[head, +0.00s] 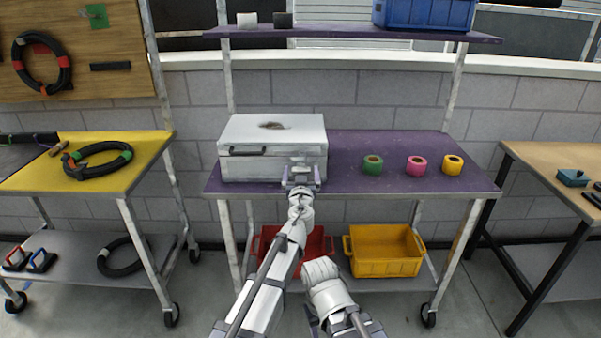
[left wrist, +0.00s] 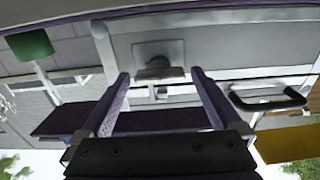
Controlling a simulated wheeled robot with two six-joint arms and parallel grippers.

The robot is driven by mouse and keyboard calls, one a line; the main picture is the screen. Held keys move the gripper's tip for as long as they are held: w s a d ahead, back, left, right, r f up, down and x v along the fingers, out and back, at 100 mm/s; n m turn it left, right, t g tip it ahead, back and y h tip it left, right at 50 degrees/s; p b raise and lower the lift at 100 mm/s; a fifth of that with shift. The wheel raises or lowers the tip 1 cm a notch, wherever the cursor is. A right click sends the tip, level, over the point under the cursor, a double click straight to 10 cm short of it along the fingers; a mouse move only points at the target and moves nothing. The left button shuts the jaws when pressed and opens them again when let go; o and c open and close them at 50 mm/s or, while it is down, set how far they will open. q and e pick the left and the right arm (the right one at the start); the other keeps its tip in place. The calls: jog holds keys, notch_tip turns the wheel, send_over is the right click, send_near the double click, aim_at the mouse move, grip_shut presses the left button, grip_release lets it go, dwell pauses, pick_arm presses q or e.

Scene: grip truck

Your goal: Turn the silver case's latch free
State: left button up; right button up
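The silver case (head: 272,135) stands closed on the left part of the purple cart's top. Its dark handle (head: 247,151) is on the front face and also shows in the left wrist view (left wrist: 268,98). My left gripper (head: 301,178) is at the right part of the case front. In the left wrist view my left gripper (left wrist: 160,78) is open, with one finger on each side of the latch (left wrist: 160,72). The latch is a small grey piece on a square plate. No contact shows. In the head view the gripper hides the latch.
Green (head: 372,165), pink (head: 417,166) and yellow (head: 453,165) tape rolls stand right of the case on the purple top (head: 345,180). A red bin (head: 318,246) and a yellow bin (head: 385,252) are on the lower shelf.

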pick_arm(q)
jog(key=c, duration=1.2)
jog(key=shift+m, duration=0.3)
jog(key=m, duration=0.3)
jog(key=shift+d+m, duration=0.1)
jog(key=shift+m, duration=0.3)
jog(key=m, duration=0.4)
jog(key=shift+f+m, duration=0.1)
jog(key=shift+m, duration=0.2)
jog(key=m, duration=0.4)
jog(key=shift+d+m, duration=0.1)
jog(key=shift+m, duration=0.2)
jog(key=shift+f+m, duration=0.1)
jog(key=shift+m, duration=2)
jog(key=o, duration=1.3)
